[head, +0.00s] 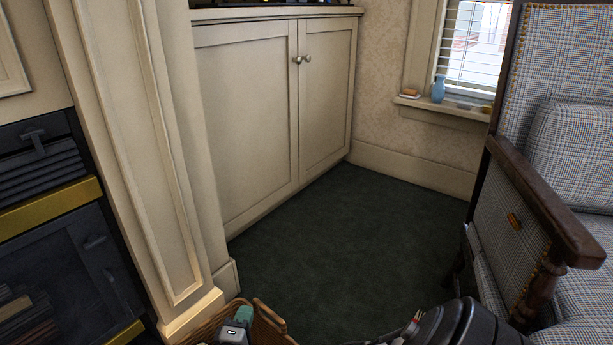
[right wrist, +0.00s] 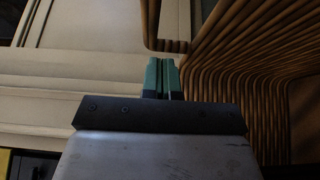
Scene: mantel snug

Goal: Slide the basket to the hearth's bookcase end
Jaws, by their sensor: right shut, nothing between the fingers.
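The wicker basket (head: 272,322) is at the bottom edge of the head view, at the foot of the fireplace surround. Only part of its rim and side shows; the rest is cut off. In the right wrist view its brown wicker rods (right wrist: 245,45) fill the upper right. My right gripper (head: 243,315) is at the basket, overlapping it in the head view. Its teal fingers (right wrist: 163,78) are shut together with nothing between them, close to the wicker. I cannot tell whether they touch it. My left gripper is not in view. The hearth surface is hardly visible.
The fireplace (head: 75,245) with its pale surround (head: 150,150) stands at the left. A cream cupboard (head: 250,115) is behind. A plaid armchair (head: 560,100) with wooden arms stands at the right. Dark green carpet (head: 340,245) lies clear between them.

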